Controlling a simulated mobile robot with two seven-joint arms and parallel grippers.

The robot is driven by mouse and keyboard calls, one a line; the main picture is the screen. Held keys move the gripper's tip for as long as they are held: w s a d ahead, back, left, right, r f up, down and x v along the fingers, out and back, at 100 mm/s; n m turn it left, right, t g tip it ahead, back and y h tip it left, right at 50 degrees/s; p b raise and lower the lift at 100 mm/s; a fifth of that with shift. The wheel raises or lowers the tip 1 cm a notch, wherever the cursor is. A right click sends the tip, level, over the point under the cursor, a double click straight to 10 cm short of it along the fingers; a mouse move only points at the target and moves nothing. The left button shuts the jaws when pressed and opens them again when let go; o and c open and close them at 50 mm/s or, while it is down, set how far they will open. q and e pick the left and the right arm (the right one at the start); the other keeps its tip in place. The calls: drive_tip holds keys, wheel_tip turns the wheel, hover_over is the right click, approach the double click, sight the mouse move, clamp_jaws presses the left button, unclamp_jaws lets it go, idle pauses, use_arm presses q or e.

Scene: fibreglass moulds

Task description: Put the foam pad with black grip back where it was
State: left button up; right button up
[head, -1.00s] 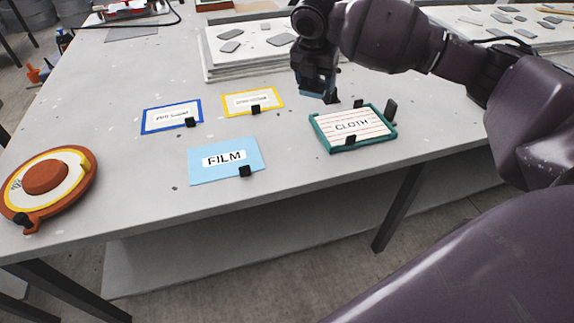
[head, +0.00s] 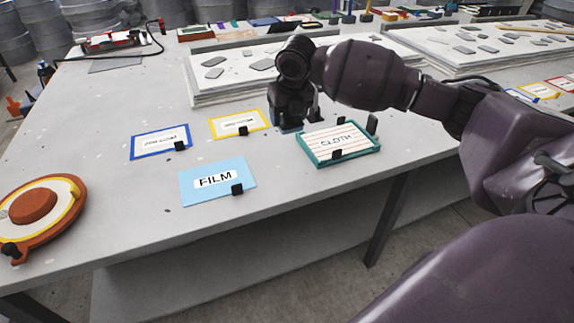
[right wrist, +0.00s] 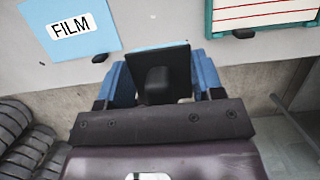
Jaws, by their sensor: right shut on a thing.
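My right gripper (head: 290,125) is low over the table, just behind and left of the green-framed CLOTH holder (head: 325,158). In the right wrist view, the blue fingers of my right gripper (right wrist: 160,85) are shut on a dark, squarish pad (right wrist: 178,60) with a black block-like grip facing the camera; I take it for the foam pad. A thin pale blue edge shows behind it. In the head view the pad is mostly hidden by the gripper, and I cannot tell whether it touches the table. My left gripper is not in view.
A light blue FILM card (head: 196,191) lies left of the CLOTH holder. Blue-framed (head: 135,152) and yellow-framed (head: 216,131) cards lie behind it. An orange round mould (head: 28,233) is at the far left. White slabs (head: 201,92) with grey pieces stand behind. Bare table separates the cards.

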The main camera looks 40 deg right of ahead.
drive_tip(key=b, duration=0.1)
hover_over(286, 169)
drive_tip(key=s, duration=0.1)
wheel_tip(286, 169, down, 9)
drive_tip(key=shift+f, duration=0.35)
wheel_tip(286, 169, down, 6)
drive_tip(key=shift+r+b, duration=0.1)
drive_tip(key=shift+b, duration=0.6)
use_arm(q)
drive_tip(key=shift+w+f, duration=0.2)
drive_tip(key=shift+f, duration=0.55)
use_arm(e)
drive_tip(key=shift+r, duration=0.1)
drive_tip(key=o, duration=0.4)
drive_tip(key=shift+f, duration=0.2)
drive_tip(key=o, duration=0.4)
drive_tip(key=shift+o, duration=0.2)
